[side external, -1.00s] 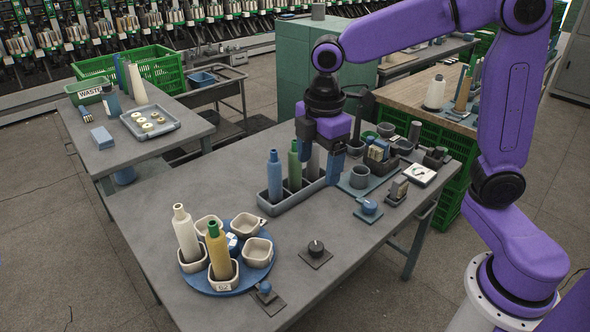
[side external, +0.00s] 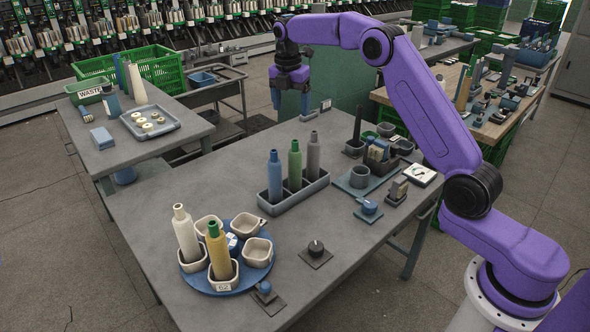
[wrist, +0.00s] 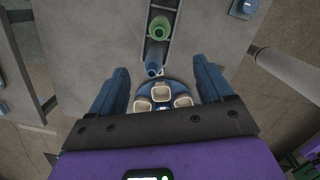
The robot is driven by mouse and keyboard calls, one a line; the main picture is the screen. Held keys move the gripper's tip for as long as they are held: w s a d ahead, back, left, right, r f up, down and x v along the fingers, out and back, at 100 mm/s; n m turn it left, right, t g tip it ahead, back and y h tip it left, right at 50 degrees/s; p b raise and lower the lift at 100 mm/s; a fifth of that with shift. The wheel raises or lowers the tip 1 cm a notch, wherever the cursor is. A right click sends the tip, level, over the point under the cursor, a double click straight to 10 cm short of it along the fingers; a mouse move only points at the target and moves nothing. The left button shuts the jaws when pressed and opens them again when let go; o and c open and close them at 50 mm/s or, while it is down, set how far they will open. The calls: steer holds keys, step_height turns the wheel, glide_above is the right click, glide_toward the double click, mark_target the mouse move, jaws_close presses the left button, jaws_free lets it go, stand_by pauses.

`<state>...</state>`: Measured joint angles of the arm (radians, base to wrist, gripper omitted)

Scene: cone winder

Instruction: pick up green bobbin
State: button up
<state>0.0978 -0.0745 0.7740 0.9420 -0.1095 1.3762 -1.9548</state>
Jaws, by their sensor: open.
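The green bobbin (side external: 295,168) stands upright in the middle slot of a grey rack (side external: 283,205), between a blue bobbin (side external: 275,176) and a grey bobbin (side external: 313,155). In the wrist view the green bobbin (wrist: 160,28) is near the top edge, with the blue bobbin (wrist: 153,68) below it. My gripper (side external: 291,108) hangs fingers-down at the table's far end, well above and behind the rack. It is open and empty; its blue fingers spread wide in the wrist view (wrist: 161,72). The grey bobbin is not clearly seen there.
A blue round turntable (side external: 254,280) with several cream cups, a cream bobbin (side external: 186,236) and a yellow bobbin (side external: 219,254) stands at front left. Several small pots and fixtures sit right of the rack. A black knob (side external: 315,248) is nearer the front. The table left of the rack is clear.

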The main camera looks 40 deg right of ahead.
mark_target(295, 152)
steer(key=d+f, duration=0.1)
steer(key=f, duration=1)
steer(key=w+d+f, duration=0.1)
steer(key=f, duration=0.5)
steer(key=shift+d+f, duration=0.2)
steer(key=shift+d, duration=0.1)
steer(key=c, duration=1)
